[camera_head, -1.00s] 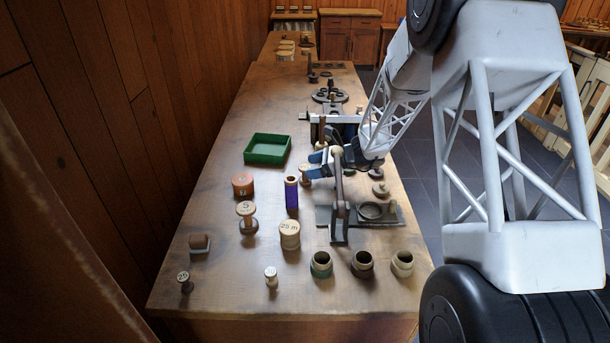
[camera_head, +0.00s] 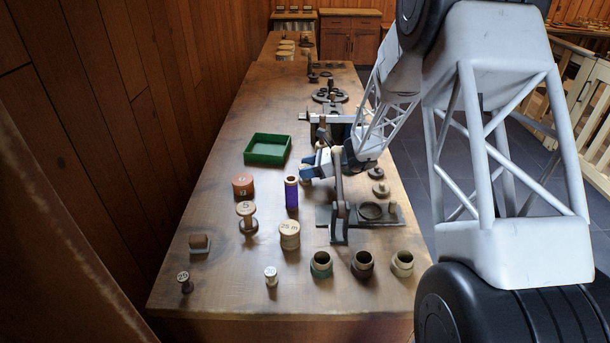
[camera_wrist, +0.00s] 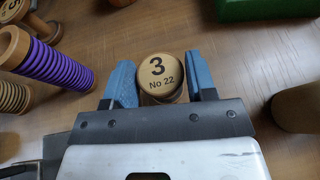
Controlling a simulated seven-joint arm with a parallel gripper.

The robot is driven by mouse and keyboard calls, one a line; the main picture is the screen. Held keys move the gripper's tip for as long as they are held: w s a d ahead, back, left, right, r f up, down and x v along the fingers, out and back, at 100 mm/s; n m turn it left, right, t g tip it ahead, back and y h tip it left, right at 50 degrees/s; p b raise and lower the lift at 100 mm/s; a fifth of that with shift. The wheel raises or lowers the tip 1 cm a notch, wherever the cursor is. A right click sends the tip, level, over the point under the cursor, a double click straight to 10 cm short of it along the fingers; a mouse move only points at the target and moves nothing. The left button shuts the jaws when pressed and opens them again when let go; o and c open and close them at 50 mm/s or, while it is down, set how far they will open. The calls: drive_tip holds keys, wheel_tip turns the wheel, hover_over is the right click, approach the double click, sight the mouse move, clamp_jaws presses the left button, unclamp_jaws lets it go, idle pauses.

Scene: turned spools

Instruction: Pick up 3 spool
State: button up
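The spool marked "3 No 22" (camera_wrist: 158,70) stands upright with its pale round top showing in the wrist view. My gripper (camera_wrist: 163,78) is at it, with one blue finger on each side of the spool. The fingers are apart, and I see no clear sign of them pressing on it; any gap is very small. In the head view my gripper (camera_head: 307,167) is low over the table, right of the green tray's near corner, and hides most of this spool.
A purple-wound spool (camera_head: 291,193) stands close by, with the green tray (camera_head: 267,150) behind. Spools marked 5 (camera_head: 245,209) and 25 m (camera_head: 289,229) are nearer. A dark fixture (camera_head: 340,222) stands to the right.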

drive_tip(key=c, duration=0.5)
drive_tip(key=shift+o, duration=0.2)
drive_tip(key=shift+r, duration=0.2)
drive_tip(key=shift+r, duration=0.5)
drive_tip(key=d, duration=0.4)
drive_tip(key=s+d, duration=0.1)
drive_tip(key=d, duration=0.8)
drive_tip(key=shift+s+r, duration=0.2)
drive_tip(key=shift+s, duration=0.05)
wheel_tip(320, 180, up, 13)
drive_tip(key=shift+r, duration=0.1)
